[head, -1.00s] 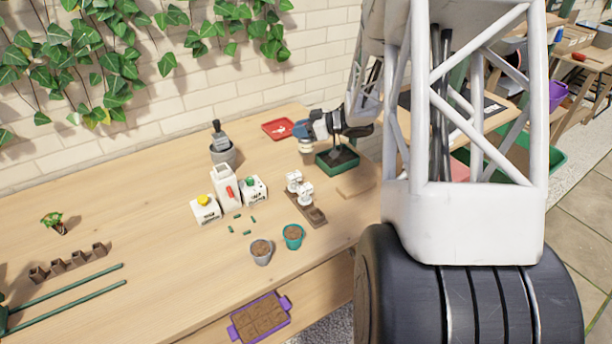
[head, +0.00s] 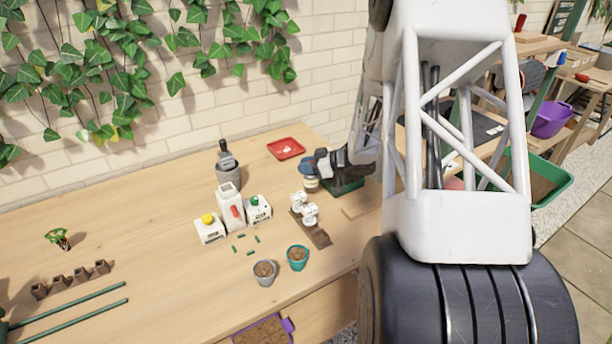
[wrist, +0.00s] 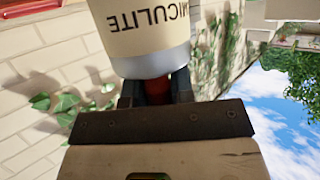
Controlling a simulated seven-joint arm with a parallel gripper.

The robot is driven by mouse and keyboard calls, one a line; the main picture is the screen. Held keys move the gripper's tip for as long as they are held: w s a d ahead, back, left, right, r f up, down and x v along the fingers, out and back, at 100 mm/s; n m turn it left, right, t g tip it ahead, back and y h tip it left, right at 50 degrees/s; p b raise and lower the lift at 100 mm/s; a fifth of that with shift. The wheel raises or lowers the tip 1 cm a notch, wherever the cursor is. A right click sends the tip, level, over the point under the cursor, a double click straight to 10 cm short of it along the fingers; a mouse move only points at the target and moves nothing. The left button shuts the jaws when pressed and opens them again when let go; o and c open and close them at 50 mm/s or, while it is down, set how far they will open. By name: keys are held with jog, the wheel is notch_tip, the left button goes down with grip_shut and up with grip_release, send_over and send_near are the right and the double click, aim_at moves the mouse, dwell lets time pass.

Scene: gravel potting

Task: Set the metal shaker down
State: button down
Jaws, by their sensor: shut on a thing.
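In the wrist view the shaker (wrist: 145,40) fills the top middle, with upside-down lettering ending in "MICULITE" and a bare metal band. My gripper (head: 325,165) is shut on it, and the fingers (wrist: 157,92) meet at that band in the wrist view. My arm hides part of the tray.
The table's left middle is mostly clear.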

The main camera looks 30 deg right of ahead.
jog(key=shift+f, duration=0.1)
jog(key=shift+f, duration=1.8)
jog(key=shift+f, duration=0.1)
jog(key=c, duration=1)
grip_release()
